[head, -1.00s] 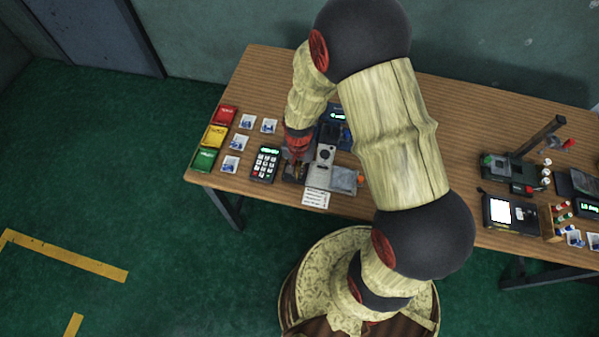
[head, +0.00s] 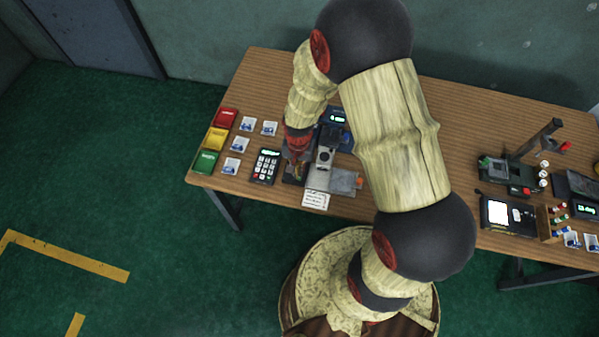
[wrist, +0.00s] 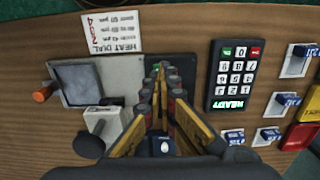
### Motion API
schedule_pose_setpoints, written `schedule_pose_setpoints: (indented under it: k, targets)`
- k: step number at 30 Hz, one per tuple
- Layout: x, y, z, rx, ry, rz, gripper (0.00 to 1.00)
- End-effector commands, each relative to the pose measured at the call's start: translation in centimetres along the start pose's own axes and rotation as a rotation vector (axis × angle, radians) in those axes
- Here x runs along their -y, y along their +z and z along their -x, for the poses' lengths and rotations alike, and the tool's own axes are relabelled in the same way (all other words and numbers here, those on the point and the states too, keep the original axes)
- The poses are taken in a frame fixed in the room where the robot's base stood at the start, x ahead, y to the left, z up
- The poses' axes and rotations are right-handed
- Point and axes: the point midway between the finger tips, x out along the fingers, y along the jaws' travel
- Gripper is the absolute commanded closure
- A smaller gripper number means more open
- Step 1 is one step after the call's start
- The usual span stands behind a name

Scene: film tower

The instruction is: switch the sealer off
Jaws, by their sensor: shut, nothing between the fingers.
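The sealer, which I take to be the grey machine at the table's front edge, shows a grey block (head: 325,158) in the head view, with a flat grey plate (head: 343,181) and an orange knob beside it. In the wrist view its pale block (wrist: 108,117) with a dark round knob (wrist: 90,145) stands left of my gripper, and the framed grey plate (wrist: 82,85) lies farther left. My gripper (wrist: 160,70) is shut and empty, its tips over a dark pad (wrist: 181,76). It also shows in the head view (head: 297,174). I cannot make out which part is the switch.
A HEAT DIAL card (wrist: 111,32) lies at the table's front edge. A keypad (wrist: 235,75) reading READY stands right of my gripper in the wrist view. Small blue-white packets (head: 240,144) and red, yellow and green trays (head: 217,138) lie at the table's left end.

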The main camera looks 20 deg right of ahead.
Motion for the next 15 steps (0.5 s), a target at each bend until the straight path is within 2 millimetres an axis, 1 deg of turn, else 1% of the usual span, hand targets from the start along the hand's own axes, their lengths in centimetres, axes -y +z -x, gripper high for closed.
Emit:
schedule_pose_setpoints:
  k: [1, 15]
  targets:
    - [0.0, 0.0, 0.6, 0.000, 0.000, 0.000, 1.00]
    - [0.0, 0.0, 4.0, 0.000, 0.000, 0.000, 1.00]
